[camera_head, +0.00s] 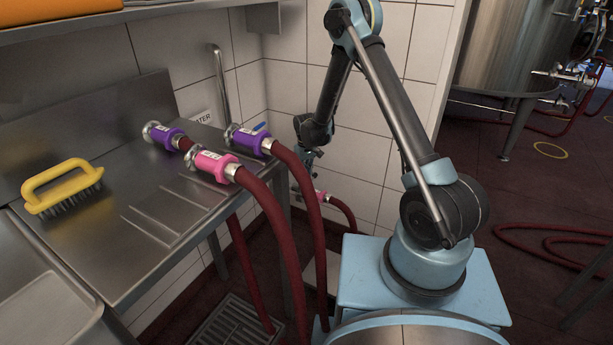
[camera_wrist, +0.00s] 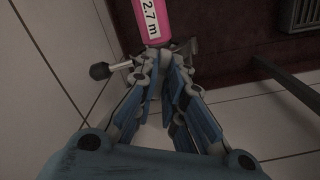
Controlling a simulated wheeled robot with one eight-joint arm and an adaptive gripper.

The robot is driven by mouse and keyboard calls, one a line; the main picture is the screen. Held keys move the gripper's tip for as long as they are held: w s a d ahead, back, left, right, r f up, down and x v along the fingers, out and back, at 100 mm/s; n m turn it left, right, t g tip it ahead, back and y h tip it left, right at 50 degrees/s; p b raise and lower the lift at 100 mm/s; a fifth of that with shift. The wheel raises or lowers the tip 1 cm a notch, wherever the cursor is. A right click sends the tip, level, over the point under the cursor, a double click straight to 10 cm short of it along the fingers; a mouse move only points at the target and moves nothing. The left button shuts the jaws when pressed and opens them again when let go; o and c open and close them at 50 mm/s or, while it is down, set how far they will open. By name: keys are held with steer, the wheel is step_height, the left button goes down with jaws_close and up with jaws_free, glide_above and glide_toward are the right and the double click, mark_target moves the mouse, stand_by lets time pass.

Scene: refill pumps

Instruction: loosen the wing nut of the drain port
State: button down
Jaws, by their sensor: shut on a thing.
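The drain port is low by the tiled wall, where a pink hose fitting (camera_head: 319,196) shows below my gripper (camera_head: 310,160). In the wrist view, the pink sleeve (camera_wrist: 153,20) carries a label reading "2.7 m" and lies just beyond the fingertips. My gripper (camera_wrist: 168,70) is closed down at the metal clamp (camera_wrist: 185,50) at the end of this sleeve. The wing nut is hidden between the fingers, so its turn cannot be seen. A short rod with a dark knob (camera_wrist: 100,71) sticks out to the left of the fingertips.
A steel bench (camera_head: 150,235) stands left with a yellow brush (camera_head: 62,188), two purple hose fittings (camera_head: 167,137) (camera_head: 249,141) and a pink one (camera_head: 213,166). Their red hoses (camera_head: 268,215) hang to the floor. A floor drain grate (camera_head: 232,322) lies below.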

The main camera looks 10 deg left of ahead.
steer(key=n, duration=0.5)
steer(key=shift+n, duration=0.3)
steer(key=n, duration=1.1)
steer(key=shift+n, duration=0.4)
steer(key=n, duration=0.5)
steer(key=shift+s, duration=0.1)
steer(key=shift+n, duration=0.4)
steer(key=c, duration=1.7)
jaws_free()
steer(key=shift+r, duration=0.1)
